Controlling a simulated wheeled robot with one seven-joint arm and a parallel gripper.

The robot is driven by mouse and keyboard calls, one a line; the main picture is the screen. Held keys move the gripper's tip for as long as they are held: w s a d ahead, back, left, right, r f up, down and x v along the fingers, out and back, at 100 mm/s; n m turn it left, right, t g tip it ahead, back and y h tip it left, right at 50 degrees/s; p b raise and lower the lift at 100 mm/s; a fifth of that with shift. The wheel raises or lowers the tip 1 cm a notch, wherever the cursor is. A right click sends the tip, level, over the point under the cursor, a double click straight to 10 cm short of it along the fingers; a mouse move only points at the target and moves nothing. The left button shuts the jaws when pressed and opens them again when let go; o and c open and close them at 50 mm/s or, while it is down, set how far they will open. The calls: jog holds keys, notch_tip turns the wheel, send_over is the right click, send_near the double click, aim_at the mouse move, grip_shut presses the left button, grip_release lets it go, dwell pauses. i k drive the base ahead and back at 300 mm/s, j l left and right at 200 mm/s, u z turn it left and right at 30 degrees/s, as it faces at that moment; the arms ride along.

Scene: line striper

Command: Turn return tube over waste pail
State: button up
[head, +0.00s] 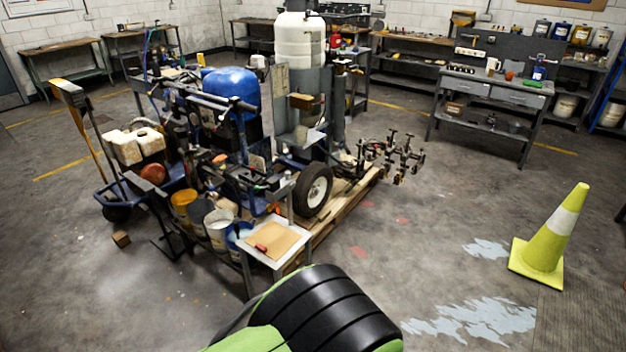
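The line striper (235,130) stands left of centre on a wooden pallet (345,205), with a blue tank (232,90) and a tall white tank (299,42). Several pails stand in a row at its near left side: a yellow-orange one (184,207), pale ones (218,228) and a blue-rimmed one (238,236). I cannot tell which is the waste pail. The return tube cannot be picked out among the machine's dark pipes and hoses. My gripper is not in view; only a black and green part of my arm shows at the bottom centre, apart from the machine.
A small stand (290,262) with a tan board and a red item is at the near end of the machine. A yellow-green cone (550,235) stands at right. A grey workbench (490,95) is behind. Floor between cone and pallet is clear, with pale paint patches.

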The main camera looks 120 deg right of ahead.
aim_at(211, 188)
jog(key=z, duration=3.55)
jog(key=i+j+u, duration=0.15)
jog(key=i, duration=0.45)
jog(key=i+u, duration=0.15)
jog(key=i, duration=0.4)
jog(key=i+u, duration=0.15)
jog(key=i, duration=0.45)
jog(key=i+u, duration=0.15)
jog(key=i, duration=0.45)
jog(key=i+l+u, duration=0.15)
jog(key=i, duration=0.4)
jog(key=i+l+u, duration=0.15)
jog(key=i, duration=0.4)
